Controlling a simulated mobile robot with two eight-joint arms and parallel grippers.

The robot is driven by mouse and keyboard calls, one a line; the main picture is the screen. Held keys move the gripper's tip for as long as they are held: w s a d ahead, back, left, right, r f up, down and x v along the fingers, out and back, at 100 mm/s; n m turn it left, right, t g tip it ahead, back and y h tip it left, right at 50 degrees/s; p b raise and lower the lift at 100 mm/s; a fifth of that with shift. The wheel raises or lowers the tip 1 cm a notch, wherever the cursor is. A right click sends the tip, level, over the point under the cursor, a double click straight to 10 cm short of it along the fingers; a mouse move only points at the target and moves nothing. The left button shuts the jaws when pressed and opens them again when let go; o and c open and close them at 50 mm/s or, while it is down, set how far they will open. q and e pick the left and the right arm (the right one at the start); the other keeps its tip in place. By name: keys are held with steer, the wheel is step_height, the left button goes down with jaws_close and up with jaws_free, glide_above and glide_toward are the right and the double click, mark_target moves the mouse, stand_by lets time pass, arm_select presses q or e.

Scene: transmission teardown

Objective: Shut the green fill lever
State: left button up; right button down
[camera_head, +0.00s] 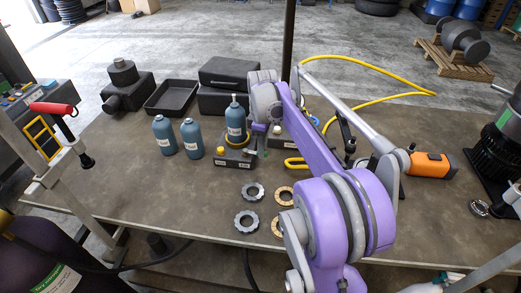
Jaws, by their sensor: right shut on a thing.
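A dark filling block (235,160) stands on the table left of centre, with a blue-grey bottle (236,125) upright on it inside a yellow ring. A yellow knob sits at its left side. The green fill lever (265,153) shows as a small green piece at the block's right side, mostly hidden by my gripper and arm. My right gripper (261,138) is at the lever, with its fingers pointing down and shut on it. The fingertips are small and partly hidden. My left gripper is not in view.
Two more bottles (164,135) stand left of the block. Behind are a black tray (171,97) and a black case (224,73). Gear rings (247,221) lie in front. An orange-handled tool (432,165) lies right. The table's left front is clear.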

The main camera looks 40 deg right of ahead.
steer(key=shift+w+d+n, duration=0.2)
steer(key=shift+d+n, duration=0.1)
steer(key=shift+n, duration=0.4)
steer(key=c, duration=0.8)
jaws_free()
step_height(320, 180, up, 11)
steer(key=shift+f+p, duration=0.1)
steer(key=shift+p, duration=0.35)
